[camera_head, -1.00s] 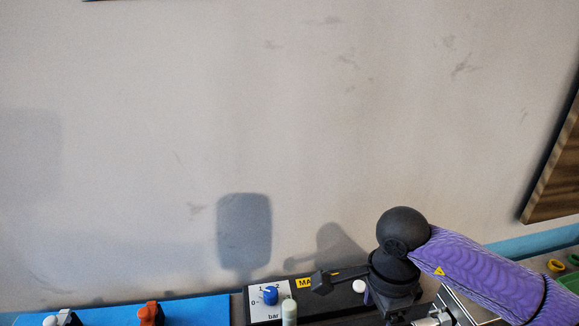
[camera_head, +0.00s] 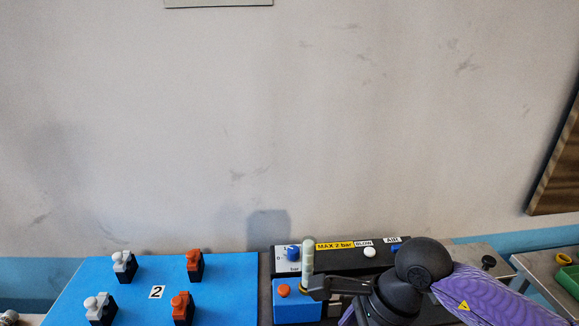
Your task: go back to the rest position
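My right arm comes in from the right with a purple sleeve and a dark wrist. My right gripper (camera_head: 320,287) points left, close beside a pale upright cylinder (camera_head: 308,256) in front of the pressure panel. I cannot tell whether it touches the cylinder, and its fingers are too small and overlapped to read as open or shut. My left gripper is not in view.
The dark panel (camera_head: 338,261) has a blue knob (camera_head: 293,252) and a "MAX 2 bar" label. A blue box with an orange button (camera_head: 284,290) stands before it. A blue mat (camera_head: 226,300) holds several white-topped and orange-topped pieces. A wall rises behind.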

